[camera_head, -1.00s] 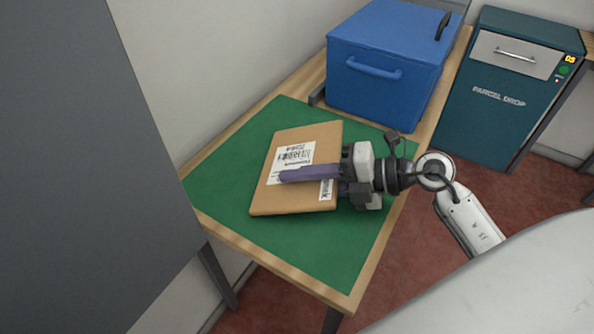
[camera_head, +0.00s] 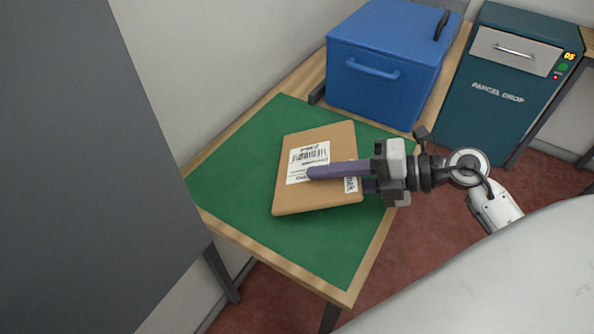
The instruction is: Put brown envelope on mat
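The brown envelope (camera_head: 318,193), with a white printed label, is over the green mat (camera_head: 240,185) on the wooden table. My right gripper (camera_head: 318,175) reaches in from the right. One purple finger lies across the envelope's top face, over part of the label. The other finger goes out of sight under its right edge, so the gripper is shut on the envelope. The envelope looks nearly flat; I cannot tell whether any of it touches the mat. My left gripper is not in view.
A blue lidded box (camera_head: 385,65) stands behind the mat on the table. A teal parcel drop cabinet (camera_head: 495,100) stands at the back right. A grey panel (camera_head: 90,170) fills the left side. The mat's left and front parts are bare.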

